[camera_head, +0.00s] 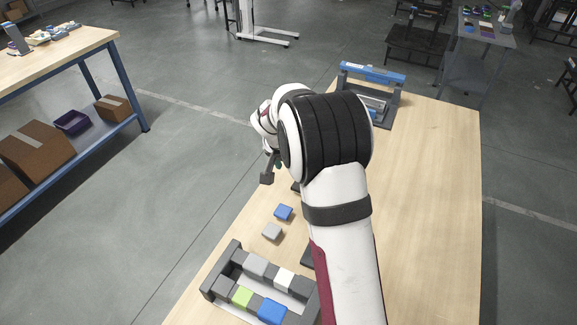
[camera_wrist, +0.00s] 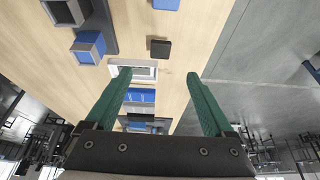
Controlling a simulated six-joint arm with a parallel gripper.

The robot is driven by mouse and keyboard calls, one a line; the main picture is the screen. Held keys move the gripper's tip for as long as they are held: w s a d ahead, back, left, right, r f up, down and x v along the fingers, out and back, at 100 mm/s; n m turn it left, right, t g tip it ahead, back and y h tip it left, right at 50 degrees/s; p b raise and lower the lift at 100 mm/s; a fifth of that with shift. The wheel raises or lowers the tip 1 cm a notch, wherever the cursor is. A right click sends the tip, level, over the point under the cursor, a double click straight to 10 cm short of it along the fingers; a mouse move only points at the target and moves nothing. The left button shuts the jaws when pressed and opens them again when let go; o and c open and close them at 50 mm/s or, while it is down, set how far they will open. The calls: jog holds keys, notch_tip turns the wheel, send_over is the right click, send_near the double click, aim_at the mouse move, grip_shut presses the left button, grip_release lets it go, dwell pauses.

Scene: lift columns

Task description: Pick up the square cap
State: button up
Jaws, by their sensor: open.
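Two small square pieces lie on the wooden table in the head view: a blue one (camera_head: 283,212) and a light grey one (camera_head: 272,231) beside it. I cannot tell which of the square pieces is the cap. The wrist view shows a small dark square block (camera_wrist: 160,49) and a hollow blue and grey square piece (camera_wrist: 89,47). My gripper (camera_wrist: 158,75) is open and empty, its green fingers apart. The dark block lies beyond the fingertips, untouched. In the head view my arm hides most of the gripper; one dark finger (camera_head: 267,177) shows near the table's left edge.
A dark tray (camera_head: 210,290) with grey, white, green and blue blocks stands at the near end. A blue-topped frame (camera_head: 373,73) stands at the far end. The table's right side (camera_head: 430,200) is clear. A blue-legged workbench (camera_head: 70,52) with boxes stands left.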

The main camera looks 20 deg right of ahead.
jog(key=x, duration=1.2)
jog(key=shift+w+f, duration=0.1)
jog(key=shift+f, duration=0.05)
grip_shut()
